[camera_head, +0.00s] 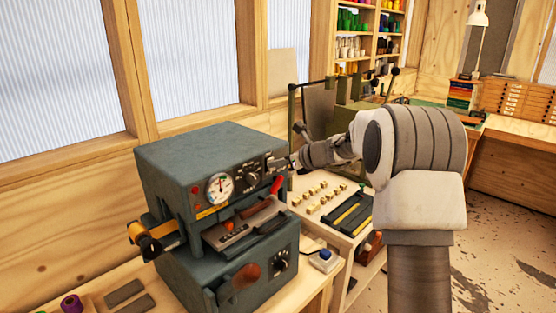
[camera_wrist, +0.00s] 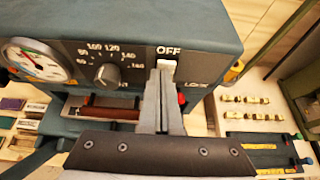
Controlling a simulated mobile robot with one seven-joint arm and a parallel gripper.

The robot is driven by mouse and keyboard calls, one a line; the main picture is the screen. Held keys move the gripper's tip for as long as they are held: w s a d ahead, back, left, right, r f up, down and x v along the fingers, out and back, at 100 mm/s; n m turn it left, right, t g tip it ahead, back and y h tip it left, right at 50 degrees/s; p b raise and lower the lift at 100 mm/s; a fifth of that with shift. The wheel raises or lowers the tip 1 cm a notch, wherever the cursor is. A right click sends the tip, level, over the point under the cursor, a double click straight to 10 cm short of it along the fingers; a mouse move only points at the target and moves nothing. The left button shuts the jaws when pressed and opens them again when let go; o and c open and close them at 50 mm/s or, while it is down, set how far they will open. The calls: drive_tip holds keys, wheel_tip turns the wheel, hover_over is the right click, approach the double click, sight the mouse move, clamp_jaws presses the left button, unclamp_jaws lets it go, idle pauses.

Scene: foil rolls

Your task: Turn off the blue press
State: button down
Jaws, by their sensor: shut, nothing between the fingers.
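The blue press (camera_head: 178,160) is a boxy blue-grey machine left of centre in the head view. Its front panel also fills the top of the wrist view (camera_wrist: 200,20). A white switch (camera_wrist: 169,64) sits under the word OFF on the panel, right of the round knob (camera_wrist: 107,75). My gripper (camera_wrist: 160,74) is shut and empty, its fingertips at the switch and covering its lower part. I cannot tell whether they touch it or which way the switch is set. In the head view my gripper (camera_head: 277,163) is at the panel's right end.
The press has a round gauge (camera_head: 219,188), a red-tipped lever (camera_head: 277,186) and a foil roll (camera_head: 150,244) at its left side. Right of it, small brass pieces (camera_head: 322,194) lie on a bench beside a green-framed machine (camera_head: 318,105).

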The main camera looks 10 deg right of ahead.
drive_tip(key=shift+r, duration=0.1)
drive_tip(key=shift+r+p, duration=0.7)
drive_tip(key=shift+p, duration=0.05)
